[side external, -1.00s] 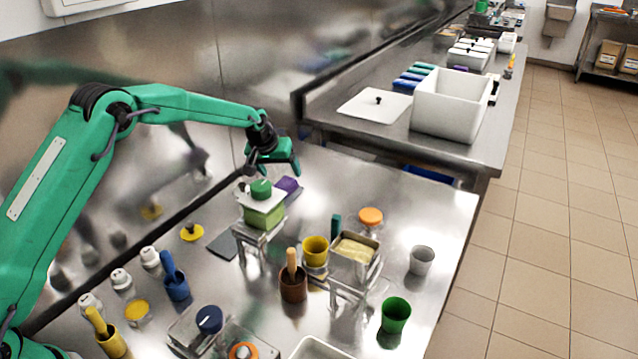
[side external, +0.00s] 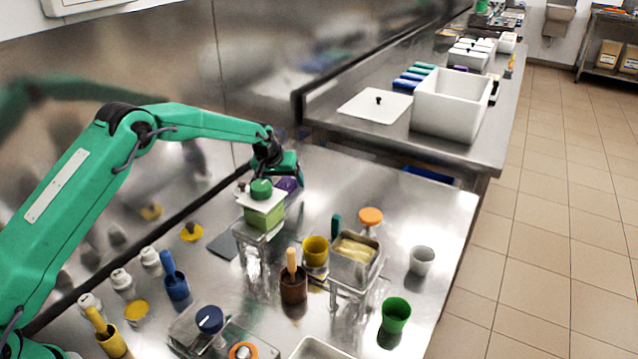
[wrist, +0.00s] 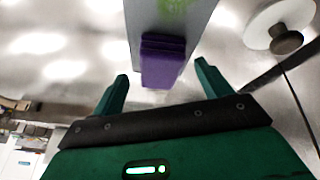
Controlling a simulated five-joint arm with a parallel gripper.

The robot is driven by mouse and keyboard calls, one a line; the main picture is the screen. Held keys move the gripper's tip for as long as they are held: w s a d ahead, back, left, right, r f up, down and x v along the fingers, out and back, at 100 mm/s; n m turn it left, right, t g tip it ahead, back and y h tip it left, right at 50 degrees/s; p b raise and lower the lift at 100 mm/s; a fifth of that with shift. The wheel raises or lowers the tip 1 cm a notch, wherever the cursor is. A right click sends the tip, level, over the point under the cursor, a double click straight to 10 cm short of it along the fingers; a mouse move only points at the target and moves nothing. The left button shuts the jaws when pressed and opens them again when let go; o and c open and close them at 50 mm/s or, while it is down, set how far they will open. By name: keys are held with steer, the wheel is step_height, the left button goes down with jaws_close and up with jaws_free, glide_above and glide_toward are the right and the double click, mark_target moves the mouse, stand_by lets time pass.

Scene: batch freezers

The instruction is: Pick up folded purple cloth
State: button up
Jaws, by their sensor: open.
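The folded purple cloth (wrist: 163,62) lies in the wrist view just beyond and between my open fingers, at the end of a grey flat surface. In the side view the purple cloth (side external: 288,184) is partly hidden behind my gripper and the green-lidded container. My gripper (wrist: 160,88) is open and empty, with one green finger on each side of the cloth's line. In the side view my gripper (side external: 288,176) hangs low over the cloth, at the far end of the steel table. I cannot tell whether it touches the cloth.
A green block with a white top and green knob (side external: 262,205) stands close to my gripper on a clear stand. A dark grey flat piece (side external: 223,246) lies left of it. Several cups and tubs stand nearer the front. The table right of my gripper (side external: 400,200) is clear.

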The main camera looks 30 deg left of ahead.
mark_target(285, 184)
steer(key=shift+c, duration=0.3)
steer(key=c, duration=1)
steer(key=shift+r, duration=0.1)
steer(key=shift+r, duration=0.65)
steer(key=r, duration=0.3)
steer(key=shift+s+d, duration=0.1)
steer(key=shift+d, duration=0.2)
steer(key=shift+h, duration=0.3)
steer(key=s+d+r, duration=0.2)
steer(key=d, duration=0.1)
steer(key=s+d+r, duration=0.1)
steer(key=d+r, duration=0.1)
steer(key=d, duration=0.1)
steer(key=s+d+r, duration=0.2)
steer(key=d, duration=0.1)
steer(key=shift+s+d+r, duration=0.25)
steer(key=shift+s+r, duration=0.05)
